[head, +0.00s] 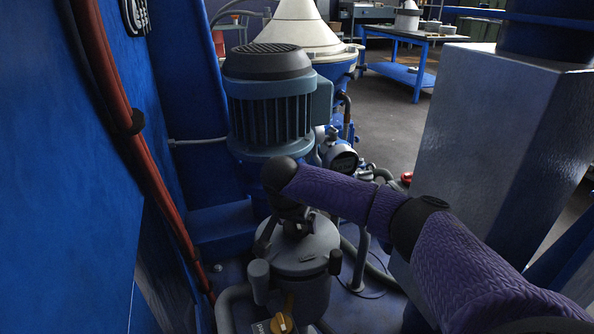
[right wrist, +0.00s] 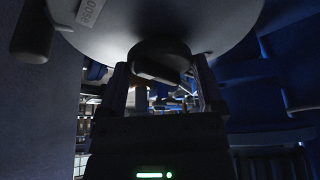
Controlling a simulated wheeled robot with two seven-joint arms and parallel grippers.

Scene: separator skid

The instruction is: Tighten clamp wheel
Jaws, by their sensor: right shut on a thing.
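A grey round lidded pot (head: 303,288) stands low in the middle of the head view, with dark grips around its rim. My right gripper (head: 292,226) points down at the top of its lid, at the end of my purple-sleeved arm. In the right wrist view the pale round lid (right wrist: 220,22) fills the top. A dark round clamp wheel (right wrist: 160,58) sits against it, between the two fingers of my right gripper (right wrist: 161,72), which is shut on it. In the head view my gripper mostly hides the wheel. My left gripper is not in view.
A blue-grey ribbed motor (head: 270,110) stands close behind the pot. A blue wall with a red hose (head: 110,80) is at left. An orange knob (head: 283,322) is at the pot's lower front. A gauge (head: 342,158) and pipes lie behind. A blue table (head: 415,50) stands far back.

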